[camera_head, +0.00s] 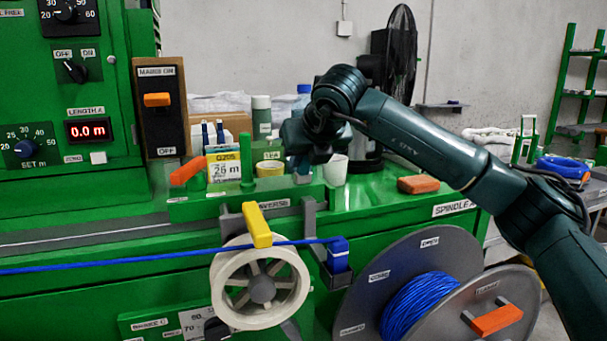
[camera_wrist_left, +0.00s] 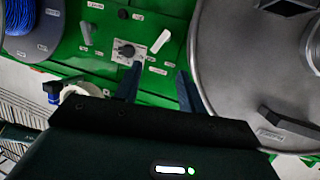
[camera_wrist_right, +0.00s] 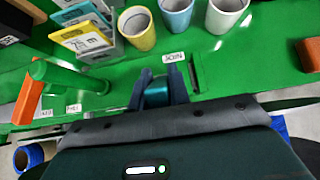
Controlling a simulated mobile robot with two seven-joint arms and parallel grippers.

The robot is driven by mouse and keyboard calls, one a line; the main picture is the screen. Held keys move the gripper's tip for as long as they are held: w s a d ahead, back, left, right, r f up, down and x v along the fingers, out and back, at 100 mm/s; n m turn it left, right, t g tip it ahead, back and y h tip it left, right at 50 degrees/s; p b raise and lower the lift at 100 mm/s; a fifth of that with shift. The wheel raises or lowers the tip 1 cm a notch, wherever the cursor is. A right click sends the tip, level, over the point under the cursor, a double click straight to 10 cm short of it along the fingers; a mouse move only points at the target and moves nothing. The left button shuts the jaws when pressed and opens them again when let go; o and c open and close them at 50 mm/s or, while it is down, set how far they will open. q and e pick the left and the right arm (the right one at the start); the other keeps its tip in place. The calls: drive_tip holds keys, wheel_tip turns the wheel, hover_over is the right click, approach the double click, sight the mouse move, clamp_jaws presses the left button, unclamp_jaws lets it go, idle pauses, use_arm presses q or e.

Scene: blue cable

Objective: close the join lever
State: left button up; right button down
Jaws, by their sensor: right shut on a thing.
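My right gripper (camera_head: 303,168) reaches down over the green machine top in the head view. In the right wrist view its fingers (camera_wrist_right: 160,82) are shut on a small teal-blue piece (camera_wrist_right: 157,95), right beside a label reading JOIN (camera_wrist_right: 173,57). I take this piece as the join lever; its shape and angle are mostly hidden by the fingers. My left gripper is out of the head view. In the left wrist view its two fingers (camera_wrist_left: 156,88) stand apart and empty, in front of the green panel with a dial (camera_wrist_left: 127,50).
An orange lever (camera_head: 187,170) and green post (camera_head: 246,158) stand left of my right gripper. Cups (camera_wrist_right: 175,18) stand behind it, and an orange block (camera_head: 418,184) lies to the right. Blue cable (camera_head: 120,262) runs over a white wheel (camera_head: 262,290) in front, beside a grey spool (camera_head: 375,290).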

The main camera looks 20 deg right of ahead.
idle(0.3)
drive_tip(key=c, duration=1.3)
unclamp_jaws()
drive_tip(key=shift+s, duration=0.1)
drive_tip(key=v, duration=1.3)
